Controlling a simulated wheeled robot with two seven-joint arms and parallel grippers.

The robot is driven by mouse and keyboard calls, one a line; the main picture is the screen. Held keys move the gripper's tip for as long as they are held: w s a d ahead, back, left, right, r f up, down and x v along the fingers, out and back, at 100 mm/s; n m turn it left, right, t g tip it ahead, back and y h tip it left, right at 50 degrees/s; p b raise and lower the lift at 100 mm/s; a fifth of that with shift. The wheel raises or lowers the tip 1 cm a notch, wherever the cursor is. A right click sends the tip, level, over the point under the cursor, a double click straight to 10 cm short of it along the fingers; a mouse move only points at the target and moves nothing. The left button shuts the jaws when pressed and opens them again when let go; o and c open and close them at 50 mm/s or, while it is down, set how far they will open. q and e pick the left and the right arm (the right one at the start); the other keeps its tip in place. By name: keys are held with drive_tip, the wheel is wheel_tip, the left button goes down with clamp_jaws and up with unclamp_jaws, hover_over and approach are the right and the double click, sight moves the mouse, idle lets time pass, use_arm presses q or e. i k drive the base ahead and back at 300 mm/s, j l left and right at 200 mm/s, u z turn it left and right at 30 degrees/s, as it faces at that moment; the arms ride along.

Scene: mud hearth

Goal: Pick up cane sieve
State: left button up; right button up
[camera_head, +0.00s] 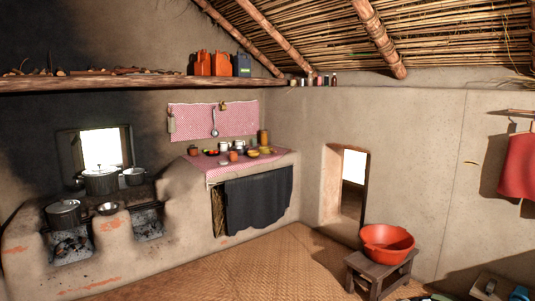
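I cannot make out a cane sieve for certain anywhere in the head view. A tan, woven-looking piece (218,212) shows upright in the opening under the counter, at the left edge of the dark cloth (258,200). The cloth hides the rest of that space, and I cannot tell what the piece is. Neither of my grippers is in view.
A mud hearth (112,240) with pots (101,181) stands left. A checked-cloth counter (222,172) holds small dishes. A red basin (387,243) sits on a low wooden stool (378,272). Items lie at the lower right. The woven floor mat (255,270) is clear.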

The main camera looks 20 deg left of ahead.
sight(269, 151)
drive_tip(key=i+j+u, duration=0.25)
drive_tip(key=i+u, duration=0.15)
drive_tip(key=i, duration=0.85)
drive_tip(key=i+l+u, duration=0.15)
drive_tip(key=i+u, duration=0.25)
drive_tip(key=i, duration=0.8)
drive_tip(key=i+u, duration=0.35)
drive_tip(key=i, duration=0.4)
drive_tip(key=i+l+u, duration=0.1)
drive_tip(key=i+u, duration=0.2)
drive_tip(key=i, duration=0.5)
drive_tip(key=i+z, duration=0.35)
drive_tip(key=i, duration=0.2)
drive_tip(key=i+j+z, duration=0.15)
drive_tip(key=i+z, duration=0.15)
drive_tip(key=i, duration=0.25)
drive_tip(key=i+l+z, duration=0.1)
drive_tip(key=i+z, duration=0.6)
drive_tip(key=i+j+z, duration=0.15)
drive_tip(key=i+z, duration=0.15)
drive_tip(key=i, duration=0.2)
drive_tip(key=i+l+u, duration=0.2)
drive_tip(key=i, duration=0.3)
drive_tip(key=i+l+u, duration=0.2)
drive_tip(key=i+l, duration=0.15)
drive_tip(key=i, duration=0.15)
drive_tip(key=i+l+u, duration=0.2)
drive_tip(key=i+l, duration=0.15)
drive_tip(key=i, duration=0.15)
